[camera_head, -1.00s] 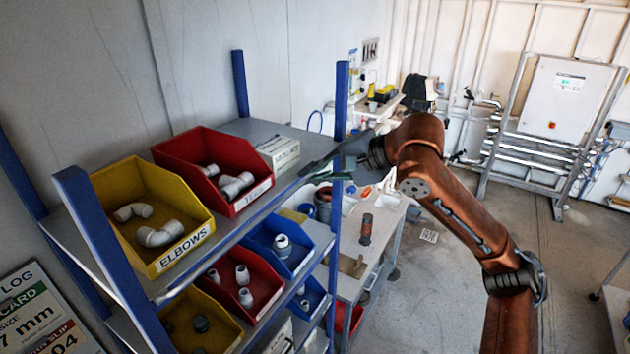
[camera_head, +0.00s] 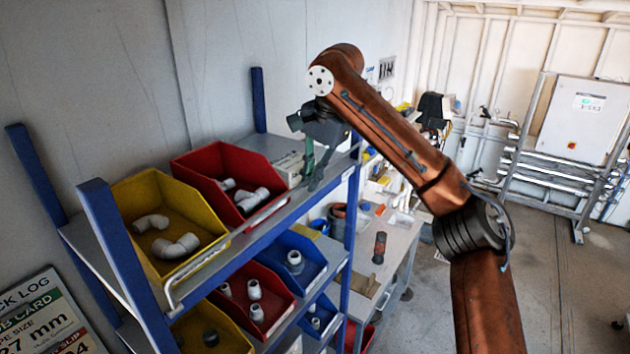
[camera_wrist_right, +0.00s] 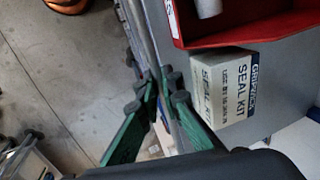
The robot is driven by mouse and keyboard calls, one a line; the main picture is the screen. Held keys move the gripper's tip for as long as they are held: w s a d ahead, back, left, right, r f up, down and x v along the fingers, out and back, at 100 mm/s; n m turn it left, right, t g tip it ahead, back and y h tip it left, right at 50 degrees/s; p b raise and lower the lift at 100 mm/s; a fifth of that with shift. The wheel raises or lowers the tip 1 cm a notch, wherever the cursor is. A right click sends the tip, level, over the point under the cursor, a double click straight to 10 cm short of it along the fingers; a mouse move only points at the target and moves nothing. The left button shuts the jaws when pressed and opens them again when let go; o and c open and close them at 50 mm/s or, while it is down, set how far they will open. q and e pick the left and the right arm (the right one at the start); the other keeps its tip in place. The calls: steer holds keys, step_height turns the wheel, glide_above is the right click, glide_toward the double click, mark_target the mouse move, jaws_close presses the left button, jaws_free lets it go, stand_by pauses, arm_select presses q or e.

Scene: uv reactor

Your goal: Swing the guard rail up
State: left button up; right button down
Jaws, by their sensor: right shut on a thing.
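The guard rail (camera_head: 171,294) is a thin pale grey bar with a bent near end. It runs along the front edge of the upper shelf (camera_head: 150,305), low in front of the bins. My right gripper (camera_head: 315,185) points down at the far part of the rail, near the far front post. In the right wrist view its green fingers (camera_wrist_right: 160,92) close on the rail (camera_wrist_right: 143,40); the exact contact is partly hidden by the fingers. My left gripper is not in view.
A yellow bin (camera_head: 190,255) and a red bin (camera_head: 240,205) of fittings stand behind the rail. The seal kit box (camera_wrist_right: 225,88) is close beside my right gripper. A blue post (camera_head: 352,200) stands just right of it. More bins sit below.

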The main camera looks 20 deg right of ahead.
steer(key=shift+w+a+f+g, duration=0.15)
steer(key=shift+w+f+g, duration=0.05)
steer(key=shift+g, duration=0.1)
steer(key=shift+f+h, duration=0.1)
steer(key=shift+h, duration=0.2)
steer(key=c, duration=2.1)
jaws_free()
steer(key=shift+w, duration=0.15)
steer(key=shift+r, duration=0.3)
step_height(320, 180, up, 7)
steer(key=s, duration=0.1)
steer(key=shift+d, duration=0.45)
steer(key=shift+s, duration=0.15)
